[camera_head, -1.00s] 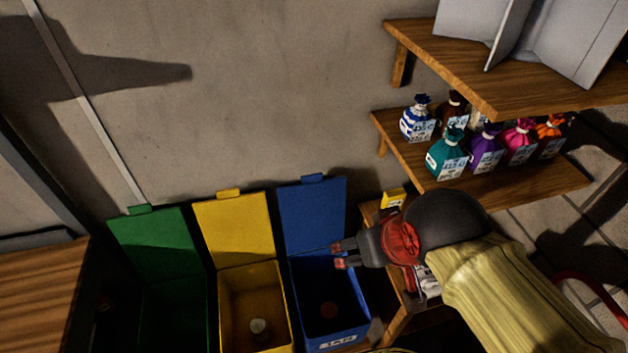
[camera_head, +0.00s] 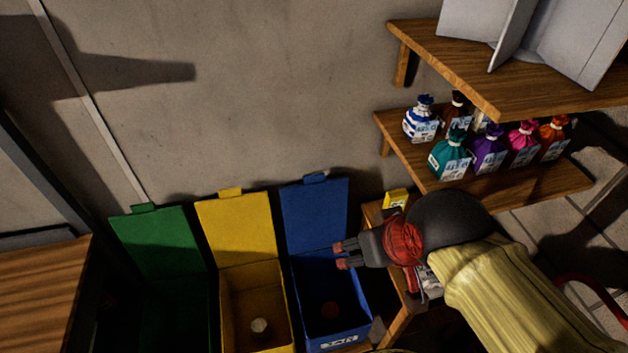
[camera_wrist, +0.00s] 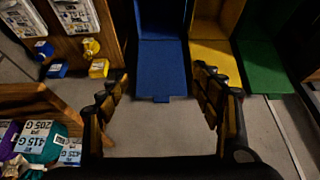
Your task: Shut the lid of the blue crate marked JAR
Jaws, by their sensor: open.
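The blue crate (camera_head: 347,302) stands at the right end of a row of crates, its front label partly readable as JAR. Its lid (camera_head: 315,215) is up, leaning back near the wall.
A yellow crate (camera_head: 284,312) and a green crate (camera_head: 150,305) stand to the left with lids up. A wooden shelf (camera_head: 545,185) with several small bags stands right. A yellow box (camera_head: 396,198) sits close behind my gripper. Bare wall fills the area above the lids.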

